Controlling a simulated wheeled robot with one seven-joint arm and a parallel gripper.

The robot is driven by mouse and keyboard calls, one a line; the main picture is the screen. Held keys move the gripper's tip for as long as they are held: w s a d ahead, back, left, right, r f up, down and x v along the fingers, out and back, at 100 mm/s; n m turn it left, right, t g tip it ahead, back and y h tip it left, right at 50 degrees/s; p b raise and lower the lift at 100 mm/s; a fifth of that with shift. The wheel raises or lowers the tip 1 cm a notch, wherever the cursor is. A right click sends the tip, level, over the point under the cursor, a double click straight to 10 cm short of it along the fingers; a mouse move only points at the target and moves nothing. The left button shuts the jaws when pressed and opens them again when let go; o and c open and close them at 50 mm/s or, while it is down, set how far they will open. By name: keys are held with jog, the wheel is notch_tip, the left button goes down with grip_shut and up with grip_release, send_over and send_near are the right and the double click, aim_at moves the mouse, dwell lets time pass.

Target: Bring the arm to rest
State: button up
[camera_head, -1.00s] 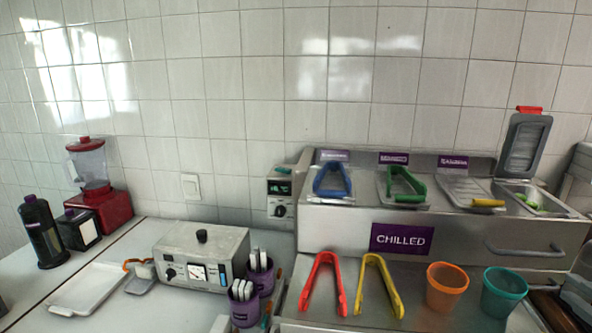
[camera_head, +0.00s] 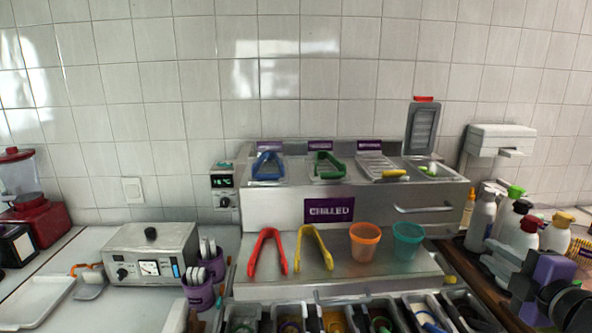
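My gripper (camera_head: 501,262) shows at the lower right, with light grey finger parts pointing left and a purple and black arm part behind them. It is held in front of the bottles on the right counter. The fingers are small and overlap in this view, so I cannot tell whether they are open or shut. I see nothing clearly held in them. The rest of my arm runs out of the picture at the lower right.
The steel chilled unit (camera_head: 270,210) stands in the middle, with red tongs (camera_head: 267,254), yellow tongs (camera_head: 314,248), an orange cup (camera_head: 365,242) and a teal cup (camera_head: 408,240) on its ledge. Several bottles (camera_head: 482,222) crowd the right counter. A white tray (camera_head: 35,300) lies left.

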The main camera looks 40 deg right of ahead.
notch_tip(320, 180, up, 3)
jog(key=s+d+m+h, duration=0.1)
jog(key=d+m+h, duration=0.1)
jog(key=m+h, duration=0.15)
jog(key=a+f+m+t+y, duration=0.1)
jog(key=a+f+m, duration=0.5)
jog(key=a, duration=0.5)
jog(key=a+f+m+t+y, duration=0.2)
jog(key=a+f+m, duration=0.4)
jog(key=a, duration=0.5)
jog(key=s+a+f+n+y, duration=0.2)
jog(key=s+a+f+y, duration=0.1)
jog(key=a, duration=0.3)
jog(key=s+a+f+n+g+y, duration=0.1)
jog(key=s+a+f+y, duration=0.2)
jog(key=s+a, duration=0.2)
jog(key=s+a+f+n+y, duration=0.2)
jog(key=s+a+f+y, duration=0.1)
jog(key=a, duration=0.4)
jog(key=shift+s+a+f+n+g, duration=0.15)
jog(key=shift+s+a+n+g, duration=0.25)
jog(key=shift+s, duration=0.35)
